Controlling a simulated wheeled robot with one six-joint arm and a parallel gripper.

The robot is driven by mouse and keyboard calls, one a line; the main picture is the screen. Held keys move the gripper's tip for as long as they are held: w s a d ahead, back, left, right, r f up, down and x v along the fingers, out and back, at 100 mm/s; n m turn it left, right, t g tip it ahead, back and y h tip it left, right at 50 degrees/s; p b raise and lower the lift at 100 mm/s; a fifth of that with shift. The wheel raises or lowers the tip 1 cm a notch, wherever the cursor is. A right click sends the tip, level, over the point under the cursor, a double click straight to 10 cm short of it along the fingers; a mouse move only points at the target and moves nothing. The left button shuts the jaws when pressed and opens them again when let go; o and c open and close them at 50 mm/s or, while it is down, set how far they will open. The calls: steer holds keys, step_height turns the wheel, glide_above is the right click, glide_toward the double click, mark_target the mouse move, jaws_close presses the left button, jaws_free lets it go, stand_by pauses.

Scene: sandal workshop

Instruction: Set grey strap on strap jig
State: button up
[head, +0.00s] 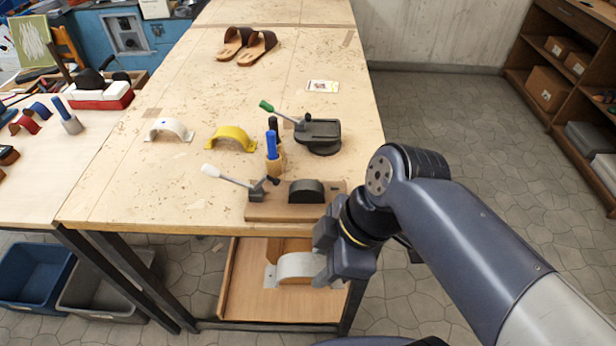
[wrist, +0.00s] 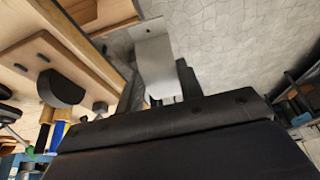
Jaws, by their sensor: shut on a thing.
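The grey strap (head: 298,265), an arched band with flat end tabs, is in front of the table's front edge, lower in the head view than the tabletop. My gripper (head: 326,262) is shut on its right side. In the wrist view the strap (wrist: 157,62) shows between my fingers (wrist: 160,92). The strap jig, a wooden base (head: 270,212) with a black half-round form (head: 306,191) and a white-handled toggle clamp (head: 228,177), sits at the table's front edge, up from the strap. The form also shows in the wrist view (wrist: 60,88). The strap is apart from it.
An open wooden drawer (head: 228,290) shows below the tabletop behind the strap. A yellow strap (head: 231,137), a white strap (head: 170,129), a holder with blue-handled tools (head: 273,155) and a green-handled press (head: 318,134) stand behind the jig. Sandals (head: 247,45) lie farther back.

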mark_target(318, 186)
steer(key=w+p, duration=0.1)
steer(key=w, duration=0.4)
steer(key=w+p, duration=0.1)
steer(key=w, duration=0.4)
steer(key=w+p, duration=0.1)
steer(key=w, duration=0.4)
steer(key=shift+w+d, duration=0.3)
steer(key=shift+w, duration=0.1)
steer(key=shift+w+f+p, duration=0.25)
steer(key=shift+w, duration=0.35)
steer(key=shift+w+f+p, duration=0.2)
steer(key=shift+w, duration=0.4)
steer(key=shift+f, duration=0.3)
steer(key=shift+f, duration=0.2)
steer(key=o, duration=1)
steer(key=shift+r, duration=0.1)
